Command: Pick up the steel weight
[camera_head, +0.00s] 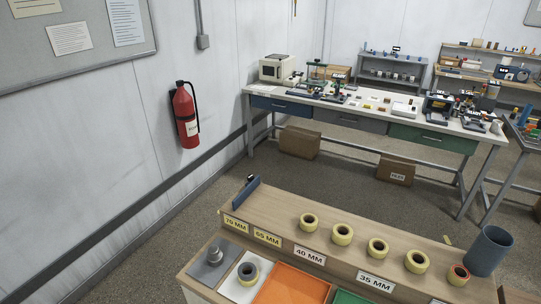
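Neither of my grippers is in view.
An orange tray (290,287) and part of a green one (348,298) follow. Several tape rolls (342,233) and a blue-grey cup (489,251) stand on the raised wooden ledge (265,212) behind.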

